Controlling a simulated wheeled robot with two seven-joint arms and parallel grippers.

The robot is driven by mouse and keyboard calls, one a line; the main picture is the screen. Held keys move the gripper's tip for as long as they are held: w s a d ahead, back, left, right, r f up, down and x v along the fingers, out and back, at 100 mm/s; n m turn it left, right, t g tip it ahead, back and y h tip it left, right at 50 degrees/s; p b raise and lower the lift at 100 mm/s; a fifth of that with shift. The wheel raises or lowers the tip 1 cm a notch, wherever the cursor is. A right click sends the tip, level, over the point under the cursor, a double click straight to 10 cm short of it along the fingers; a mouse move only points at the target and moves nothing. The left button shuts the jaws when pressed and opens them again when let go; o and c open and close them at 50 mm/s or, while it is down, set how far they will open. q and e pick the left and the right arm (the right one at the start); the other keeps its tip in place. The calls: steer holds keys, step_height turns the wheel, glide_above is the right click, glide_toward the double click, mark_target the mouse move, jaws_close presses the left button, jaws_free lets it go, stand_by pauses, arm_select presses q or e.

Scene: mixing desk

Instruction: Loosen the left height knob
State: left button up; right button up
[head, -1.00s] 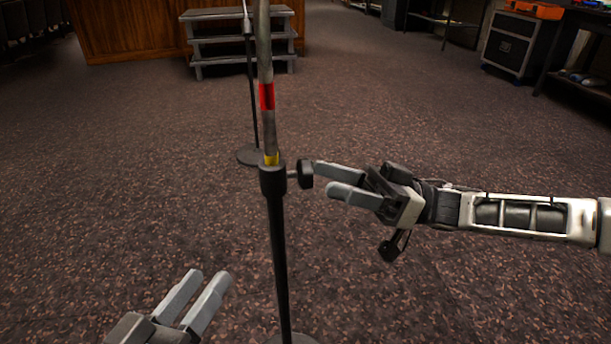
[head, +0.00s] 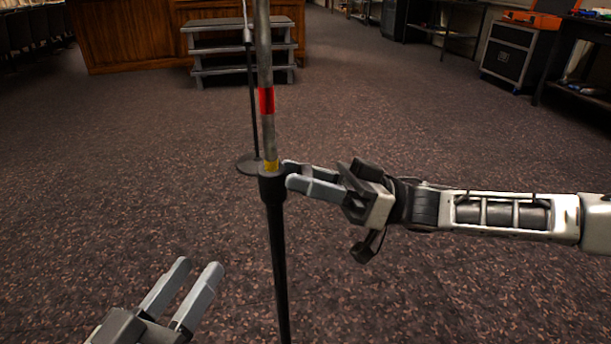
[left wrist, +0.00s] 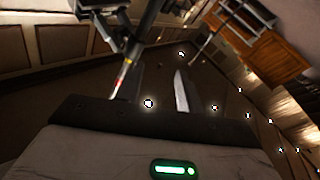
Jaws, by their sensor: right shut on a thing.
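A microphone stand rises close in front of me, with a black lower tube (head: 279,260), a black collar (head: 271,187) and a grey upper rod (head: 265,60) with red and yellow bands. My right gripper (head: 298,176) reaches in from the right and is shut on the height knob at the collar's right side. Its fingers hide nearly all of the knob. My left gripper (head: 197,266) is low at the left, open and empty, apart from the stand. In the left wrist view its fingers (left wrist: 153,86) show spread, with the banded rod (left wrist: 123,72) beyond them.
A second, thinner stand on a round base (head: 247,165) is behind the near one. Grey steps (head: 240,52) and a wooden panel (head: 125,35) are at the back. A black case (head: 516,55) stands at the back right. The carpet between is clear.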

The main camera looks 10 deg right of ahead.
steer(key=shift+n+g+p, duration=0.3)
steer(key=shift+n+g, duration=0.3)
steer(key=shift+n, duration=0.6)
steer(key=n+g, duration=0.2)
steer(key=n, duration=0.1)
steer(key=shift+n, duration=0.3)
steer(key=shift+n+g, duration=0.6)
steer(key=shift+n, duration=0.6)
arm_select(q)
steer(key=shift+s+d+f+n+g, duration=0.15)
steer(key=shift+f+n+g, duration=0.1)
steer(key=shift+f, duration=0.15)
steer(key=shift+s+a+f+n+g, duration=0.1)
steer(key=shift+s+f+n+g, duration=0.05)
steer(key=shift+f+n, duration=0.15)
arm_select(e)
steer(key=o, duration=1)
